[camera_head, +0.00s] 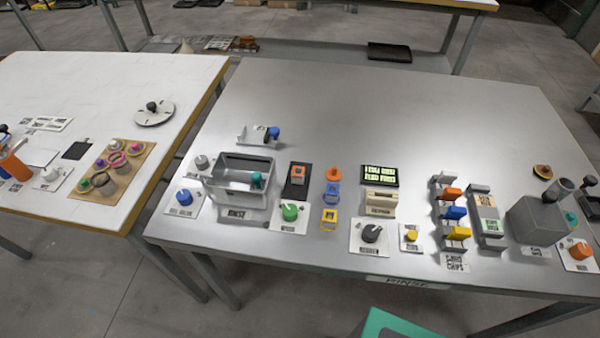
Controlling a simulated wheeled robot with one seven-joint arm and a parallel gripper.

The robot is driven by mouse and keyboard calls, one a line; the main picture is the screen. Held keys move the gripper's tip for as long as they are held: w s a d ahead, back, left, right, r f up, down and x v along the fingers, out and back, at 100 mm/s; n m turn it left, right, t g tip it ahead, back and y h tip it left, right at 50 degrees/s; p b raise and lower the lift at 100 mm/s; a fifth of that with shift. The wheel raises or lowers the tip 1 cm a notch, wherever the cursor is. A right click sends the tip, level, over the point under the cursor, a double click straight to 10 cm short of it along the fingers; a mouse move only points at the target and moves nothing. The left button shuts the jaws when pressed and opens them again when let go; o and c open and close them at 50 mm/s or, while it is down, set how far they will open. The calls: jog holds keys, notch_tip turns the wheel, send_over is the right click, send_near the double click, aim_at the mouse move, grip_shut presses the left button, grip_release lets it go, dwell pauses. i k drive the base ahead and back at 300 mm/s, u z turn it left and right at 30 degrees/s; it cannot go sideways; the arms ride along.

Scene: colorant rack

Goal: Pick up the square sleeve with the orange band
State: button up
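A small orange-and-grey block-like piece (297,174) sits on a black pad on the grey table; it is too small to tell whether it is a sleeve with a band. Just right of it, a column of small pieces stands on the table: an orange one (334,173) at the back, a blue square-looking one (332,195) in the middle and a yellow square-looking one (329,217) in front. The back piece's shape is unclear, so I cannot tell for sure which orange piece is the square sleeve. My gripper is not in view.
A grey open bin (240,170) stands left, a dial plate (289,213) in front of the black pad. Right are a cream box (381,201), a rack with orange, blue and yellow pieces (454,213) and a grey block (538,222). The table's back is mostly clear.

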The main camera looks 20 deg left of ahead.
aim_at(298, 171)
jog(key=u, duration=0.05)
jog(key=k, duration=0.9)
jog(key=u, duration=0.6)
jog(key=i, duration=1)
jog(key=z, duration=0.05)
